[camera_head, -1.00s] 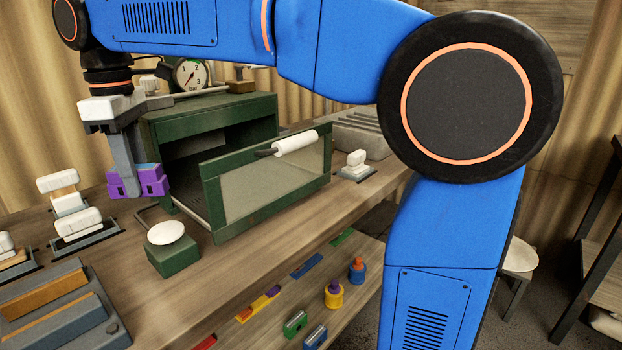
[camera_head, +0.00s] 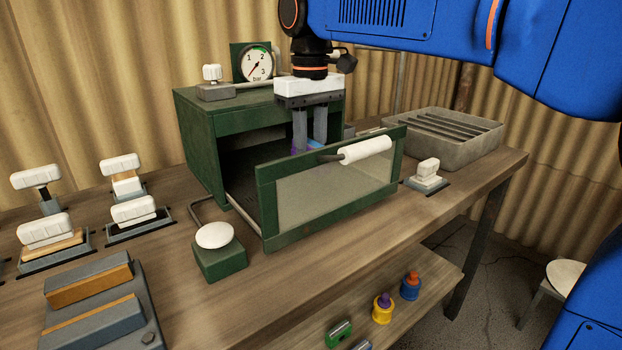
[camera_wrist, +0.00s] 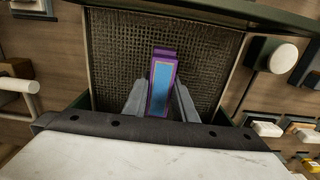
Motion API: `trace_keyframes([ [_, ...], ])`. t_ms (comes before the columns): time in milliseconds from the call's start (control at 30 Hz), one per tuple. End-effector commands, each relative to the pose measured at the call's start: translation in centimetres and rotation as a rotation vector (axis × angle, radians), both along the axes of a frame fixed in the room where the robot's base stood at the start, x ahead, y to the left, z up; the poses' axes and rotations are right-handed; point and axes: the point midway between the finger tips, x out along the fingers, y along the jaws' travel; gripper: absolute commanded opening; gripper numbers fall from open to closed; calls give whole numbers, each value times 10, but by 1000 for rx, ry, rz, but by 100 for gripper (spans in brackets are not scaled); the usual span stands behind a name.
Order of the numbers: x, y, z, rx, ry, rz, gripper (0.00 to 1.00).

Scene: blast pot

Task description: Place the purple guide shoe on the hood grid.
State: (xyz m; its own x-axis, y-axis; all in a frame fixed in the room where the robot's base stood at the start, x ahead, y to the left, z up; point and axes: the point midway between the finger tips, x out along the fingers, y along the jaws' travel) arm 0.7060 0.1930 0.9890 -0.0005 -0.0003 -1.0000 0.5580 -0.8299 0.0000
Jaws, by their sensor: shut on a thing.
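The purple guide shoe (camera_wrist: 152,108) has a light blue face and stands between my gripper's two grey fingers in the wrist view. My gripper (camera_wrist: 160,98) is shut on it, over the dark mesh of the hood grid (camera_wrist: 112,60). In the head view, my gripper (camera_head: 309,140) points down behind the glazed front panel of the green hood (camera_head: 225,128). Only a bit of the purple shoe (camera_head: 298,146) shows there; the panel hides its lower part. I cannot tell whether the shoe touches the grid.
The front panel (camera_head: 330,195) with its white handle (camera_head: 365,150) stands pulled out before the hood. A white-topped green button (camera_head: 216,237) is in front. White-handled switches (camera_head: 133,210) stand left, a grey slotted tray (camera_head: 450,135) right. A gauge (camera_head: 258,64) is behind.

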Motion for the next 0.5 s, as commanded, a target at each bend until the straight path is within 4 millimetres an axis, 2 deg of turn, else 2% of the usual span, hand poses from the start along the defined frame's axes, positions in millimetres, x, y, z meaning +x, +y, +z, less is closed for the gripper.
trace_keyframes([
  [100,0,0,-12,0,0,1,0],
  [333,0,0,-27,0,0,1,0],
  [500,-1,0,-50,-1,1,2,0],
])
